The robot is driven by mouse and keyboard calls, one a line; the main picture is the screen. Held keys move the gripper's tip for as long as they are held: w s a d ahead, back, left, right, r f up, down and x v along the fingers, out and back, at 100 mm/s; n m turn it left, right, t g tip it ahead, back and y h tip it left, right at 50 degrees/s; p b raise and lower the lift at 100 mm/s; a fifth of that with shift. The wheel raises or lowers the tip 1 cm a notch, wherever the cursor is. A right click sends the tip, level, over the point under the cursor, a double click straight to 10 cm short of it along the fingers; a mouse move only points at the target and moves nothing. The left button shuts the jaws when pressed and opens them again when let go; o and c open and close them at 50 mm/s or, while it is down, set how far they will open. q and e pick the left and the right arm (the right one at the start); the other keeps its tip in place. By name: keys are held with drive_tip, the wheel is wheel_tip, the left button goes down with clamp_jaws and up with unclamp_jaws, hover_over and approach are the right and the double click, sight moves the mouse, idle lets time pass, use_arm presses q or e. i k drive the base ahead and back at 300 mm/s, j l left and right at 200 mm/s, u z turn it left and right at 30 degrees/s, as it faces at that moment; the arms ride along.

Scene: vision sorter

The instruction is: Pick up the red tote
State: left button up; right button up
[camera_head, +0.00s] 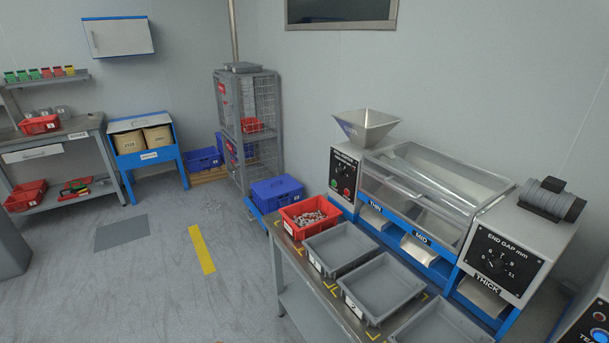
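A red tote (324,224) filled with small metal parts sits at the far left end of the metal bench (297,291), in front of the sorting machine. Grey trays stand in a row to its right along the bench. Other red totes are in view: one on the workbench at the left (39,125), some on that bench's lower shelf (25,196), and one inside the wire cage (251,125). Neither of my grippers is in view.
The sorting machine (417,207) with a hopper (366,127) stands behind the bench. A lidded blue tote (277,192) is beyond the red tote, near the wire cage (248,120). The floor with the yellow stripe (202,250) is open at centre left.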

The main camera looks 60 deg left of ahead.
sight(304, 219)
drive_tip(key=u, duration=1.75)
